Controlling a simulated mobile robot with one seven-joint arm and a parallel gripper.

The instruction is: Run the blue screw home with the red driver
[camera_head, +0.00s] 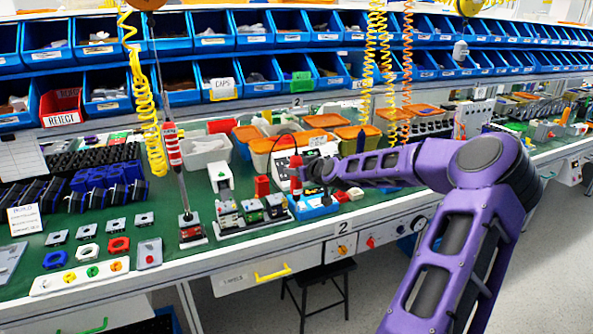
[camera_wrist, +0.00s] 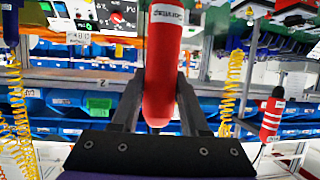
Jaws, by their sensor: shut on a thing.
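A red driver with a white label (camera_wrist: 162,70) stands between the two fingers of my gripper (camera_wrist: 160,95) in the wrist view, and the fingers are closed on it. In the head view my gripper (camera_head: 306,174) is over the green bench, with the red driver (camera_head: 296,170) at its left side. A blue fixture (camera_head: 318,209) sits just below the gripper. The driver's tip and the blue screw are too small or hidden to make out, so I cannot tell whether they touch.
Another red and white driver (camera_head: 172,146) hangs to the left above a small grey fixture (camera_head: 192,230). It seems to show in the wrist view (camera_wrist: 272,115). Small switch fixtures (camera_head: 250,210) stand close left. Orange-lidded bins (camera_head: 290,142) are behind. Yellow coiled hoses (camera_head: 372,60) hang nearby.

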